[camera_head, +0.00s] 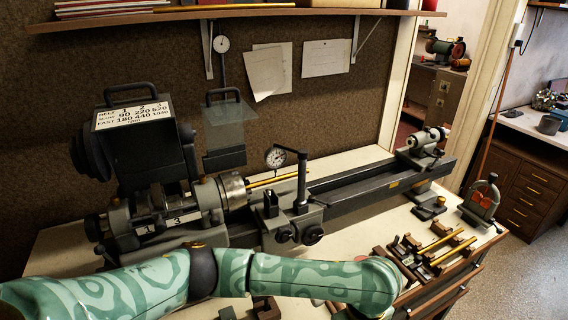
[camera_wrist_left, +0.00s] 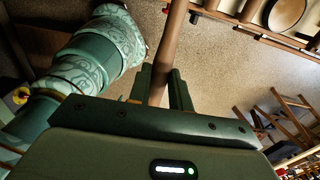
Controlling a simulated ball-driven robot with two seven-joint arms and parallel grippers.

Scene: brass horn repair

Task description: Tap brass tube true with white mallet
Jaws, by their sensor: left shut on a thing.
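The brass tube (camera_head: 288,176) sticks out to the right from the lathe chuck (camera_head: 232,190), roughly level. A dial indicator (camera_head: 276,158) on a dark post stands at it; whether its tip touches the tube is too small to tell. In the left wrist view my left gripper (camera_wrist_left: 161,84) is shut on a brown wooden handle (camera_wrist_left: 172,45). No white mallet head shows in either view. In the head view my left arm crosses the front of the bench, low and well in front of the tube, and its gripper is hidden. My right gripper is not in view.
The lathe bed (camera_head: 350,195) runs right to the tailstock (camera_head: 422,147). Brass rods (camera_head: 450,251) rest on wooden blocks at front right, near my left forearm's end. A grey-green press-like tool (camera_head: 482,198) stands at the right edge. A shelf (camera_head: 230,19) hangs above.

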